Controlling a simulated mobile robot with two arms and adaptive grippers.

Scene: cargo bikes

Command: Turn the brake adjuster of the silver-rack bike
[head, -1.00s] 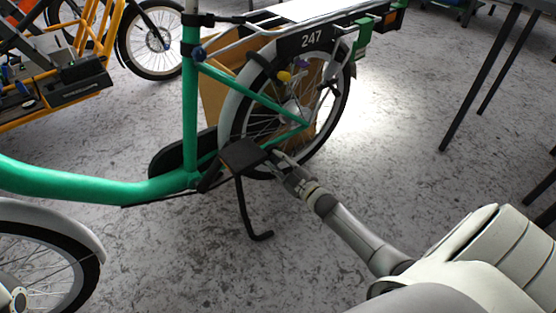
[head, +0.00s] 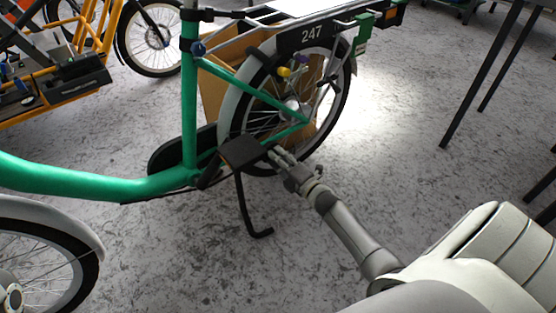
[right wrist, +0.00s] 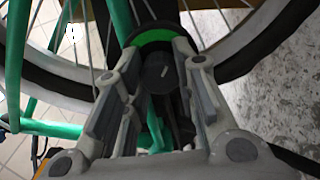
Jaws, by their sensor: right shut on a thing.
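The green bike (head: 190,110) with the silver rack (head: 262,22) stands across the head view, with plate 247 over its rear wheel. My right gripper (head: 276,152) is low beside this wheel, just right of the pedal (head: 240,152). In the right wrist view, a dark round knob (right wrist: 155,76) with a light mark on its face and a green ring behind it sits between the fingers of my right gripper (right wrist: 158,58). I take it for the brake adjuster. The gripper is shut on it. The knob is hidden in the head view. My left gripper is not in view.
A kickstand (head: 246,215) reaches the floor left of my right arm. A yellow and a purple part (head: 284,72) sit higher by the rear wheel. A cardboard box (head: 213,95) is behind the bike. Dark table legs (head: 480,80) stand right. An orange bike (head: 95,40) is at back left.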

